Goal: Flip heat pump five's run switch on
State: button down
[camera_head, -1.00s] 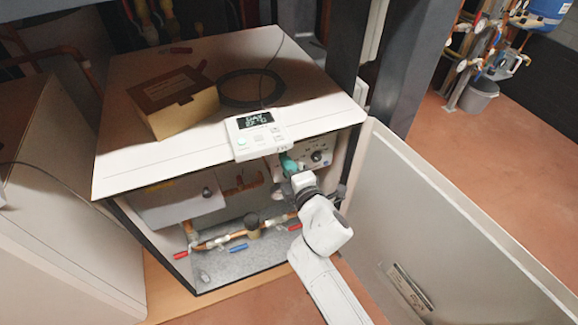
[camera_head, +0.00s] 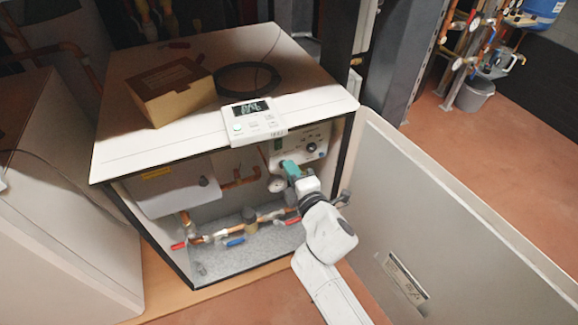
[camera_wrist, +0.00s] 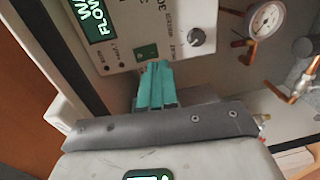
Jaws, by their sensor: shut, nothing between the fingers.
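The heat pump (camera_head: 225,130) stands with its front door (camera_head: 450,225) open to the right. Inside at the upper right is a white control panel (camera_head: 313,141). In the wrist view the panel (camera_wrist: 160,20) carries a small green rocker switch (camera_wrist: 146,52), a dark round knob (camera_wrist: 195,37) and a green display (camera_wrist: 96,17). My gripper (camera_head: 284,164) has teal fingers, shut and empty, just below the panel. In the wrist view my gripper's tips (camera_wrist: 157,64) are very near the switch's lower edge; contact and the switch's position cannot be told. The unit's number is not legible.
A pressure gauge (camera_wrist: 266,20) sits beside the panel. Copper pipes with red and blue valve handles (camera_head: 235,242) run across the bottom. Open floor (camera_head: 475,160) lies at right.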

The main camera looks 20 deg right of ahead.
jog(key=s+f+b, duration=0.1)
jog(key=s, duration=0.7)
jog(key=shift+s+f+b, duration=0.2)
jog(key=shift+s+b, duration=0.1)
jog(key=shift+s, duration=0.1)
jog(key=s+d+f+m+g+h, duration=0.4)
jog(key=s+d+f+m+g, duration=0.4)
jog(key=s+d+m, duration=0.4)
jog(key=s+a+f+m+g+y, duration=0.2)
jog(key=s+m+g, duration=0.15)
jog(key=s, duration=0.45)
jog(key=s+a+f+m+g+y, duration=0.2)
jog(key=s+a+m+g, duration=0.15)
jog(key=s, duration=0.45)
notch_tip(320, 180, up, 22)
jog(key=g+p, duration=0.1)
jog(key=p, duration=2.1)
jog(key=shift+d+n, duration=0.3)
jog(key=shift+d, duration=0.1)
